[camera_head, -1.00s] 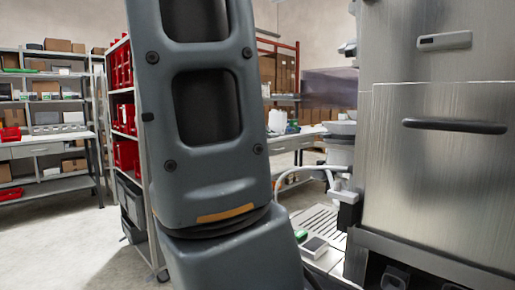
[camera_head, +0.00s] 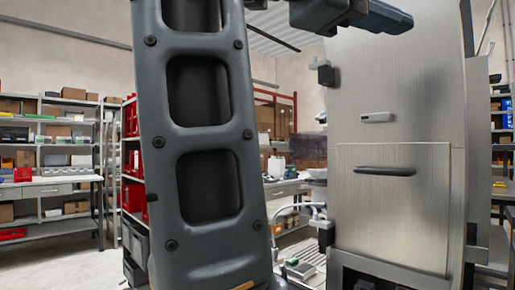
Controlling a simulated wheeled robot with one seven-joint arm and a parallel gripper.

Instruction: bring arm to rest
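My arm (camera_head: 204,140) stands as a large grey column just left of the middle of the head view and hides what is behind it. A further dark part, which looks like another piece of my arm (camera_head: 345,14), crosses the top edge in front of the steel machine. No gripper fingers show in the frame, so I cannot see whether the gripper holds anything.
A tall steel machine (camera_head: 385,105) with a dark handle stands at right. Beside its base is a slatted tray (camera_head: 306,262) with a small green-and-white item. Red bins (camera_head: 132,190) and shelves (camera_head: 60,208) stand at left, with open floor (camera_head: 72,268) before them.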

